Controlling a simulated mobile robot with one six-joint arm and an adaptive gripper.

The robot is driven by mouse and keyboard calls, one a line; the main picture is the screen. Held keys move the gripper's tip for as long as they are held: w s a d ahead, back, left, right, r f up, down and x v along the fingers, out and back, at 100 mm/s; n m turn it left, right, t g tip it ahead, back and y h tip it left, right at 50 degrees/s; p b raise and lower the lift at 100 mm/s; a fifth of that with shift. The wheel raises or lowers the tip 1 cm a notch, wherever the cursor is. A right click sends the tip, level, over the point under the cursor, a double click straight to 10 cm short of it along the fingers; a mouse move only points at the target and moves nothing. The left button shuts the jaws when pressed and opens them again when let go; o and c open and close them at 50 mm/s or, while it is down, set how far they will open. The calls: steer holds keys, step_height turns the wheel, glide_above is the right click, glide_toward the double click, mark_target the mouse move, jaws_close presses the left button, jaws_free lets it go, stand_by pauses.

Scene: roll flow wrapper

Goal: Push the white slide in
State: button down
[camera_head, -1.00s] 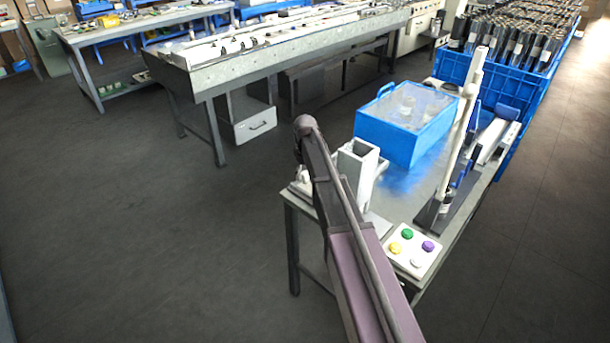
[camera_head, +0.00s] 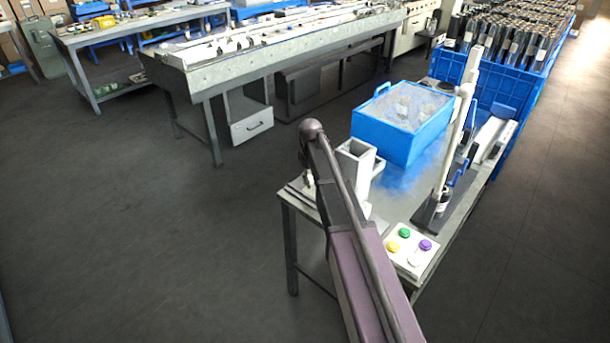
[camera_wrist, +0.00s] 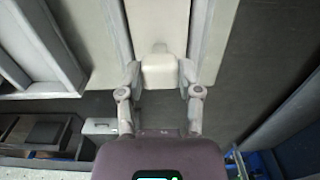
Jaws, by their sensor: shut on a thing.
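The white slide (camera_wrist: 161,74) shows in the wrist view as a pale block with a small raised knob, at the end of a pale strip. The two fingers of my gripper (camera_wrist: 160,88) stand on either side of this block and are shut on it. In the head view my arm covers the gripper and most of the slide. A white upright hopper (camera_head: 357,168) stands just right of my arm on the metal table (camera_head: 408,208).
A button box (camera_head: 411,250) with green, yellow, purple and white buttons sits at the near table edge. A clear-topped blue bin (camera_head: 390,142) stands behind the hopper. A white upright post (camera_head: 459,130) rises on the right. The floor to the left is clear.

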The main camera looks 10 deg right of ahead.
steer(key=shift+c, duration=1.4)
jaws_free()
steer(key=shift+a, duration=0.1)
